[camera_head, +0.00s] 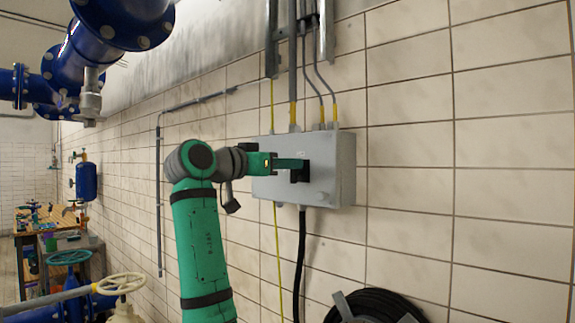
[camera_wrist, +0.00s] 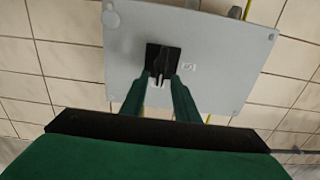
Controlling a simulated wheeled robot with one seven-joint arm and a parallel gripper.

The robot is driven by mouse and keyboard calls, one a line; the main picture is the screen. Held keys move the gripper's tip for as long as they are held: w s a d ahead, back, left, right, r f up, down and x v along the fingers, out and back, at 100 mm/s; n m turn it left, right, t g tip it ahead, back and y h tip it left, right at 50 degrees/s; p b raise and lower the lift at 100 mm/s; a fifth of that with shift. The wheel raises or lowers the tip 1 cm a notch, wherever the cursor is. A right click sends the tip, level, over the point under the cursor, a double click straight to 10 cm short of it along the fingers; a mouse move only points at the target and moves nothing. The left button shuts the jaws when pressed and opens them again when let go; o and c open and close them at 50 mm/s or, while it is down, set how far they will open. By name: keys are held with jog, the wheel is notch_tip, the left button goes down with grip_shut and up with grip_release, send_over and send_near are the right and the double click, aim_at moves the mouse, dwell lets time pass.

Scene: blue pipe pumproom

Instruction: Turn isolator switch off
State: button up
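The isolator switch is a black rotary handle on a black square plate (camera_wrist: 163,58), on the front of a grey wall box (camera_head: 335,165). The box also fills much of the wrist view (camera_wrist: 215,60). In the head view the switch (camera_head: 300,172) is partly covered by my gripper (camera_head: 303,164). My green gripper reaches the box front from the left. In the wrist view its two fingers (camera_wrist: 161,78) stand apart, one on each side of the handle, with the tips close to the plate. Firm contact with the handle cannot be made out.
Conduits (camera_head: 292,60) run up the wall from the box, and a black cable (camera_head: 300,250) hangs below. A coiled black hose (camera_head: 375,307) is mounted lower on the wall. Blue pipes (camera_head: 110,25), a valve wheel (camera_head: 121,284) and a workbench (camera_head: 45,222) are at left.

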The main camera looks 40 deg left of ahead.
jog(key=shift+w, duration=0.5)
jog(key=shift+d, duration=0.1)
grip_shut()
